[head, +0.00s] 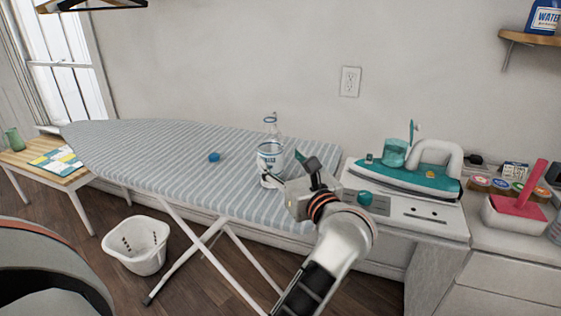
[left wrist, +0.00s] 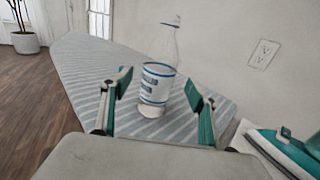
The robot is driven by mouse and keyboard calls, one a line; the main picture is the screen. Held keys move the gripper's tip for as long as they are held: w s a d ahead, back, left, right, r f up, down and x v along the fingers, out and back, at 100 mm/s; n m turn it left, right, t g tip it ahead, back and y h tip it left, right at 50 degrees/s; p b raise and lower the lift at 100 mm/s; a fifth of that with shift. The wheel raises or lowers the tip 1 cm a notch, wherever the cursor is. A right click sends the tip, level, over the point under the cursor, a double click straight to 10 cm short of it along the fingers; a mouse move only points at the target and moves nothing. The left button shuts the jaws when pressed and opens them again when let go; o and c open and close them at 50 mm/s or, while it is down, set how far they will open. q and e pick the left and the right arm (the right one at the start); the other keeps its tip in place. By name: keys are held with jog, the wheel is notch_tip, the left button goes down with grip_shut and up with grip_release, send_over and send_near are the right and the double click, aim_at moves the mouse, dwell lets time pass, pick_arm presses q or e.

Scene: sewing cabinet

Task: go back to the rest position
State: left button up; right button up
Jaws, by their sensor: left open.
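My left gripper (head: 286,169) is over the right end of the striped ironing board (head: 150,145). It is open, with its two fingers spread in the left wrist view (left wrist: 158,85). A clear bottle with a white and blue label (head: 270,156) stands upright on the board in front of the gripper. In the left wrist view the bottle (left wrist: 157,84) shows between the fingers, with a gap on both sides. I cannot tell whether it is between the fingertips or just beyond them. My right gripper is not in view.
A small blue cap (head: 214,157) lies on the board. A teal iron (head: 415,176) sits on the cabinet to the right, beside a red-handled item in a white tray (head: 515,216). A white basket (head: 136,245) stands on the floor. A wooden side table (head: 20,158) is at left.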

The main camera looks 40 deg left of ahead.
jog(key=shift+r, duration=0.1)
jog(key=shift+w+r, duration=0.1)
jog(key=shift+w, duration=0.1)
